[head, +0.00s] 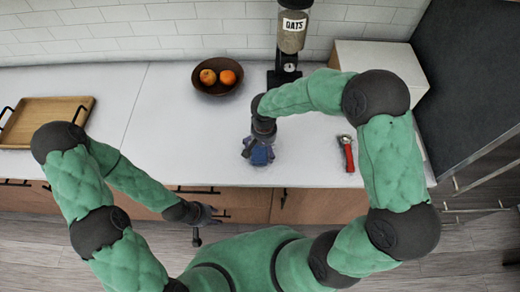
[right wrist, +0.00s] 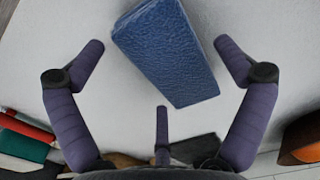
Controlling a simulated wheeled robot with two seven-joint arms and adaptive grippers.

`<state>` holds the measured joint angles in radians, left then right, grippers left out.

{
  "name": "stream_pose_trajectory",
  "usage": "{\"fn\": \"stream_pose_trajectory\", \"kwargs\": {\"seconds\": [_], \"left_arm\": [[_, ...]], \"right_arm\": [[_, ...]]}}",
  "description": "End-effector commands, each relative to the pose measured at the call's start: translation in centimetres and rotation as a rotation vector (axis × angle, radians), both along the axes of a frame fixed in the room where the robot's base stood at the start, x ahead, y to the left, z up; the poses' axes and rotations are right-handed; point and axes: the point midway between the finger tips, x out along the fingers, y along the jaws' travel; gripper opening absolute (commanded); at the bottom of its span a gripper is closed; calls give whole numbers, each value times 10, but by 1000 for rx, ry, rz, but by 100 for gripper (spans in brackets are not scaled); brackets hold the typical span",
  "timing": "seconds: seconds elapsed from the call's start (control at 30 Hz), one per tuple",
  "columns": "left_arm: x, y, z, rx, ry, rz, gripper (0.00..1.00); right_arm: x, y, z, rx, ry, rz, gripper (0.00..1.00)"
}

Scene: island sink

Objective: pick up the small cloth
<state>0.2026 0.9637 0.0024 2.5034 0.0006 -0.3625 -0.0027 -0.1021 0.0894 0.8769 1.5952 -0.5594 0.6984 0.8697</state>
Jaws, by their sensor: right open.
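The small blue cloth (head: 258,154) lies on the white countertop near its front edge, partly hidden by my right gripper in the head view. My right gripper (head: 259,146) points down over it. In the right wrist view, the cloth (right wrist: 168,50) is a thick blue block shape, tilted, lying between the spread fingers of the open gripper (right wrist: 162,62). No finger visibly grips it. My left gripper (head: 204,217) hangs in front of the counter, low by the drawers; its fingers are too small to judge.
A brown bowl with two oranges (head: 217,91) stands at the back, beside an oats dispenser (head: 291,40). A red-handled tool (head: 347,153) lies right of the cloth. A wooden tray (head: 45,122) is at far left. The counter left of the cloth is clear.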

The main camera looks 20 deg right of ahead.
Motion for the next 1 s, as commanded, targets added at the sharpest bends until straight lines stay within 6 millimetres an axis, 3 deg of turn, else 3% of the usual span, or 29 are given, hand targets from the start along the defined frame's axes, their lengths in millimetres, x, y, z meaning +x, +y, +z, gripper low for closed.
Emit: {"fn": "stream_pose_trajectory", "kwargs": {"seconds": [0.1, 0.37, 0.53, 1.0], "left_arm": [[0, 0, -3, 0, 0, 0, 40], [0, 0, -2, 0, 0, 0, 40], [0, 0, -2, 0, 0, 0, 40], [0, 0, -2, 0, 0, 0, 40]], "right_arm": [[0, -1, -15, 0, 1, -2, 100], [1, 0, -17, 1, -1, -2, 97], [1, 0, -17, 1, -1, -1, 50], [0, 0, -13, 1, -1, -1, 49]]}}
